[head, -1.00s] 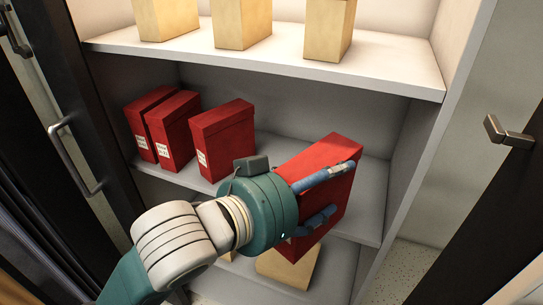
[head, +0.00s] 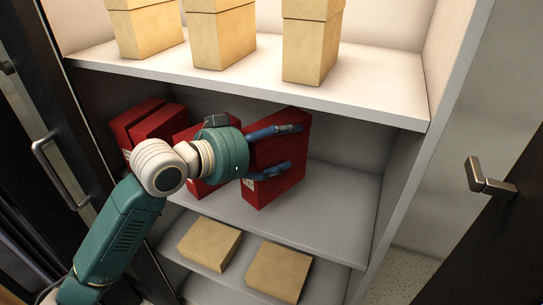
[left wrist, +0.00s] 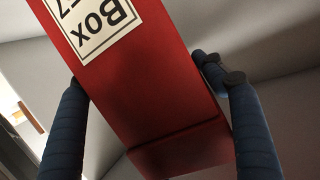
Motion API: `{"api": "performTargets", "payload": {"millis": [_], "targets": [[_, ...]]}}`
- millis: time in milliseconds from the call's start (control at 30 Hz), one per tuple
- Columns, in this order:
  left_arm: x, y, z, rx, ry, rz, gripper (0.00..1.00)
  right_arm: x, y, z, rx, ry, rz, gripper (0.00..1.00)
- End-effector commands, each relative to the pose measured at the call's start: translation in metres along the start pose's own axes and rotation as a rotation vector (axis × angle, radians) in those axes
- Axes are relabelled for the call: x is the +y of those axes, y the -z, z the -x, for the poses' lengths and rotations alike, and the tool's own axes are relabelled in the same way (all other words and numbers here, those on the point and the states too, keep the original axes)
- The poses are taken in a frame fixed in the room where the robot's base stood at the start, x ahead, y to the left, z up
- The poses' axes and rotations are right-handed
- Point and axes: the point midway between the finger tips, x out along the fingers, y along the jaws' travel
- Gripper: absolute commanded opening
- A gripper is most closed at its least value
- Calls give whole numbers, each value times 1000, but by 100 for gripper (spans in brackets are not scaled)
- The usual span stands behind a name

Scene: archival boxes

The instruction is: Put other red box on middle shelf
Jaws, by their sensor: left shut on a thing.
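My left gripper (head: 292,148) is shut on a red box (head: 277,190), with one finger on each side of it. In the left wrist view the held box (left wrist: 150,85) fills the middle between the blue fingers, and a white label reading "Box" and a 7 shows. The held box is at the middle shelf (head: 335,205), right of the other red boxes; I cannot tell whether its base touches the shelf. My right gripper is out of view.
Tan boxes (head: 222,38) stand on the upper shelf (head: 370,98), whose edge is above my gripper. Two tan boxes (head: 278,270) lie on the lower shelf. The middle shelf is clear on the right. An open dark door with a handle (head: 490,182) is at right.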

Motion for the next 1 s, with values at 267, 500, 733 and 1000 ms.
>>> {"api": "performTargets", "payload": {"millis": [267,500,733,1000], "targets": [[-27,-16,-12,1,-1,2,28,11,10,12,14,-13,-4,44],[-26,-36,-18,1,0,2,28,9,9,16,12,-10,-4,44],[-30,-59,-26,3,1,2,28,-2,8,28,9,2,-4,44],[-30,-66,-28,-1,0,0,77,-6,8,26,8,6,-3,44]]}}
